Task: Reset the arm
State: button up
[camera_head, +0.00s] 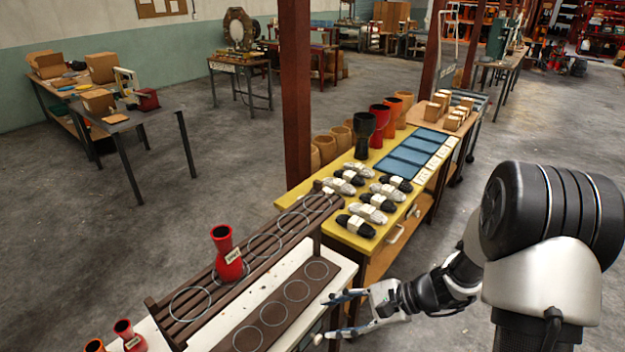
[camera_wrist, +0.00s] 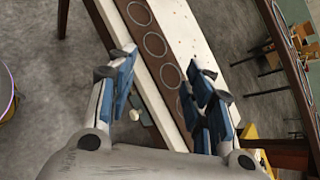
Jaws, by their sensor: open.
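My gripper (camera_head: 341,316) is at the end of my arm, at the lower middle of the head view, beside the right edge of the brown ringed strip on the bench. It is open and nothing shows between its fingers. In the wrist view my gripper (camera_wrist: 165,95) shows two blue-padded fingers spread apart, with the bench edge and floor beyond them. A red goblet drum (camera_head: 228,254) with a pale label stands upright on the slatted wooden rack (camera_head: 192,306), apart from my gripper.
A yellow table (camera_head: 330,238) holds several black and white bundles, blue mats and dark, red and orange goblet drums. A brown post (camera_head: 296,90) rises behind it. Small red drums (camera_head: 130,335) stand at the lower left. The grey floor (camera_head: 90,250) at the left is clear.

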jog(key=s+r+n+g+h, duration=0.1)
jog(key=s+r+n+h, duration=0.4)
jog(key=s+r+n, duration=0.5)
jog(key=s+d+r+n+t+h, duration=0.3)
jog(key=s+d+r+h, duration=0.3)
jog(key=s+d+r, duration=0.2)
jog(key=shift+s+d+r+n+t+h, duration=0.15)
jog(key=shift+s+r+n+t+h, duration=0.15)
jog(key=shift+s+r+t, duration=0.6)
jog(key=shift+s+f+g, duration=0.25)
jog(key=shift+f+g, duration=0.05)
jog(key=shift+c, duration=0.4)
